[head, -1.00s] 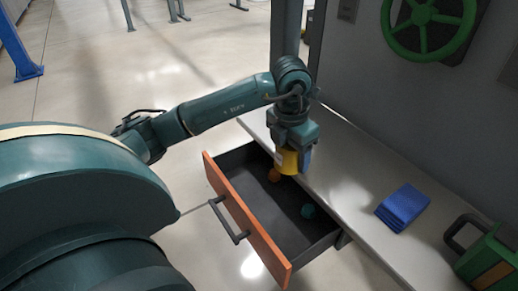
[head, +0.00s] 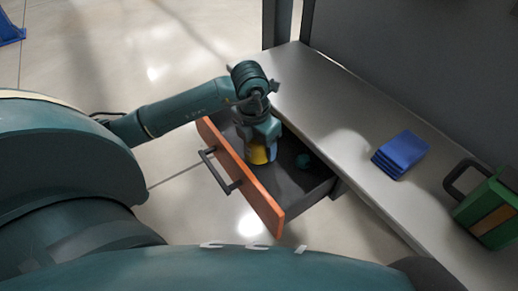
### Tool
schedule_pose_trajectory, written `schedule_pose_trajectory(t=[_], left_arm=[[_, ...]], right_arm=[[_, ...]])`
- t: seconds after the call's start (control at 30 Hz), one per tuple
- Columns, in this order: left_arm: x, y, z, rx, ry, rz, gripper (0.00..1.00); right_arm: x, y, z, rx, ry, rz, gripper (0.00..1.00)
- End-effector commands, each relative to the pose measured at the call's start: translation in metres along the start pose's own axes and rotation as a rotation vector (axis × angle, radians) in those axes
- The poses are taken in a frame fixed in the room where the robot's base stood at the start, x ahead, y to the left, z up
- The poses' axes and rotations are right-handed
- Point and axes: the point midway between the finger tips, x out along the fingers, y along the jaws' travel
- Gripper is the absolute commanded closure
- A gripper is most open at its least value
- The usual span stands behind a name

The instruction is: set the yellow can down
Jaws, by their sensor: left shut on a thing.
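The yellow can (head: 259,155) is held by my left gripper (head: 262,148), which points down inside the open drawer (head: 295,193). The gripper hides much of the can, and I cannot tell whether the can touches the drawer floor. The drawer has an orange front (head: 247,183) with a dark handle (head: 222,174). My right gripper is not in view.
A small teal ball-like object (head: 303,160) lies in the drawer to the right of the can. A stack of blue cloths (head: 401,155) and a green case (head: 489,210) rest on the grey counter (head: 345,145). The drawer's near right part is clear.

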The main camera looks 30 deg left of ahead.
Motion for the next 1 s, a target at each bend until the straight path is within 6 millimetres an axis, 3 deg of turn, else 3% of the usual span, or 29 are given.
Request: schedule_pose_trajectory(t=[0.13, 0.53, 0.57, 0.8, 1.0], left_arm=[[0.022, 0.000, -0.003, -0.001, 0.001, -0.002, 0.70], [0.028, 0.000, -0.003, 0.000, -0.002, 0.000, 0.70], [0.027, 0.000, -0.003, 0.000, 0.000, 0.000, 0.34], [0.027, 0.000, -0.003, 0.000, 0.001, 0.000, 0.14], [0.026, 0.000, -0.003, 0.000, 0.001, 0.000, 0.14]], right_arm=[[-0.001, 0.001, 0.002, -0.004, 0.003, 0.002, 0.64], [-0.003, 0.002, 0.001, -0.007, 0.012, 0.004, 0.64], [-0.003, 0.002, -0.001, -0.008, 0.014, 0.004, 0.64], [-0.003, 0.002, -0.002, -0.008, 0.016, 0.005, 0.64], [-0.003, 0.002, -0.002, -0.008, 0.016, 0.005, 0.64]])
